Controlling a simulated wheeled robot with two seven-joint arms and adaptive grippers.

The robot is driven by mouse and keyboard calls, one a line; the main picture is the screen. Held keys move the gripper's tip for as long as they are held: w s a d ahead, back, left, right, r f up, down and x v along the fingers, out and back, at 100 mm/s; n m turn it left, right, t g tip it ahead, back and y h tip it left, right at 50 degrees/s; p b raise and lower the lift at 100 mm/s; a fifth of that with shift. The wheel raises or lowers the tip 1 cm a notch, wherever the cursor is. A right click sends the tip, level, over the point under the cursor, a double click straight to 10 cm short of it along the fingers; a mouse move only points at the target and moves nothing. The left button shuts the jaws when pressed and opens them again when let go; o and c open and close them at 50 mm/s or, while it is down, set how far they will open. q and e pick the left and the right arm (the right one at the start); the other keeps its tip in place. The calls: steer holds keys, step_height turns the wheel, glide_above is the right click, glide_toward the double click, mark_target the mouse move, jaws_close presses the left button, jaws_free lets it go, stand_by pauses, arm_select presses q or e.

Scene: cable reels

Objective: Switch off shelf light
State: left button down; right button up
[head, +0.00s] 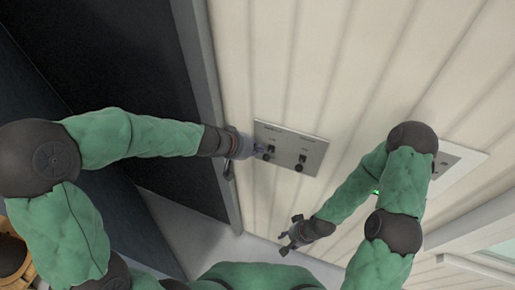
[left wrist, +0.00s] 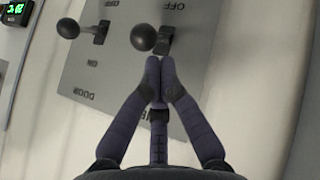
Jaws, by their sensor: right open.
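A grey switch panel (head: 312,158) with two dark toggle levers is on the pale wall in the head view. The left wrist view shows it upside down, with OFF, ON and DOOR lettering; the other label is hidden. One ball-ended lever (left wrist: 143,37) is just beyond my left gripper (left wrist: 160,64), whose two fingers are together with nothing visible between them. Whether the fingertips touch the lever is unclear. The second lever (left wrist: 68,28) is to its left. In the head view my left gripper (head: 258,150) is at the panel's left lever. My right gripper (head: 287,236) is open and empty, below the panel.
A small box with green digits (left wrist: 15,10) is beside the panel. Another pale wall plate (head: 462,160) is partly behind my right arm. A dark opening with a grey frame (head: 207,80) lies left of the panel. The wall above the panel is clear.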

arm_select(q)
steer(key=f+t+b, duration=0.1)
steer(key=b, duration=0.9)
steer(key=s+f+m+t+h+b, duration=0.1)
steer(key=t+b, duration=0.1)
steer(key=b, duration=0.9)
steer(key=s+f+t+h+b, duration=0.1)
steer(key=f+t+b, duration=0.1)
steer(key=b, duration=0.8)
steer(key=shift+s+a+m+b, duration=0.25)
steer(key=shift+a+m+b, duration=0.05)
steer(key=shift+a, duration=0.1)
stand_by(1.3)
steer(key=shift+r, duration=0.1)
steer(key=shift+r+p, duration=0.6)
steer(key=shift+r, duration=0.05)
